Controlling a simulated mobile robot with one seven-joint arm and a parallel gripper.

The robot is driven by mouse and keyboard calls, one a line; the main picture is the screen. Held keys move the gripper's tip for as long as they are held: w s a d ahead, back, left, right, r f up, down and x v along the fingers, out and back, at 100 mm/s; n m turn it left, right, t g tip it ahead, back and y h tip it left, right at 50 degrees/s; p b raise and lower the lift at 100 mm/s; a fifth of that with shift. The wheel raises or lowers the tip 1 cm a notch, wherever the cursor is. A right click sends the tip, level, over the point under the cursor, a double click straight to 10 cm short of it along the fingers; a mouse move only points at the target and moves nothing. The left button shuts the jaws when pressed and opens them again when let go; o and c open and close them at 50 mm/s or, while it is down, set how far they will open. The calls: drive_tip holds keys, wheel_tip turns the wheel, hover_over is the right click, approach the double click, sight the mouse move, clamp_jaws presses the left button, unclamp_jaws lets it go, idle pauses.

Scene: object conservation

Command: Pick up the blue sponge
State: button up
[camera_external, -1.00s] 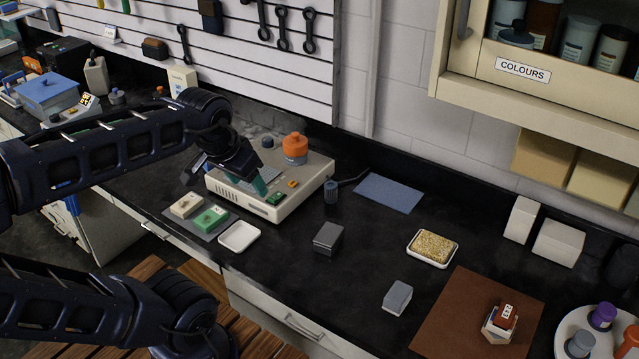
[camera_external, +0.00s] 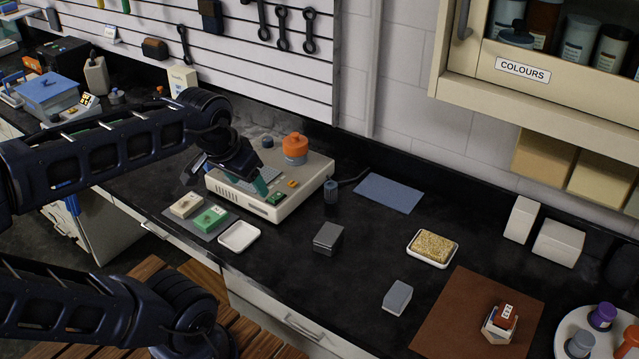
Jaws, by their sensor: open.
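I cannot make out a clearly blue sponge. A grey-blue block (camera_external: 397,297) lies on the dark worktop left of a brown mat. A tan, rough-textured sponge (camera_external: 433,246) lies in a white dish further back. A beige block (camera_external: 187,205) and a green block (camera_external: 209,219) sit on a grey mat at the left. My gripper (camera_external: 226,179) is open above the left part of a cream device (camera_external: 290,200), left of and well away from the dish and the grey-blue block. A teal piece shows at its right finger; I cannot tell whether it belongs to the finger.
A blue cloth (camera_external: 388,193) lies flat near the wall. A dark grey block (camera_external: 328,238) and an empty white tray (camera_external: 239,236) stand in the middle. The brown mat (camera_external: 450,325) holds a small stacked item. An orange-lidded jar (camera_external: 295,149) stands on the device. Worktop between these is free.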

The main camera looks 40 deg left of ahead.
drive_tip(key=w+a+f+n+g, duration=0.25)
drive_tip(key=w+a+n, duration=0.55)
drive_tip(key=w+a, duration=1.3)
drive_tip(key=w+a+f+n, duration=0.2)
drive_tip(key=a+f, duration=0.4)
drive_tip(key=a, duration=0.2)
drive_tip(key=w+a+f+n+g, duration=0.1)
drive_tip(key=w+a+f+n, duration=0.1)
drive_tip(key=a+f, duration=0.3)
drive_tip(key=w+a+f+n+g, duration=0.1)
drive_tip(key=w+a+f, duration=0.3)
drive_tip(key=a, duration=0.9)
wheel_tip(320, 180, down, 3)
drive_tip(key=shift+r+n, duration=0.2)
drive_tip(key=shift+n, duration=0.4)
wheel_tip(320, 180, down, 10)
drive_tip(key=shift+s+f, duration=0.1)
drive_tip(key=shift+f, duration=0.05)
drive_tip(key=c, duration=1.1)
drive_tip(key=shift+o, duration=0.2)
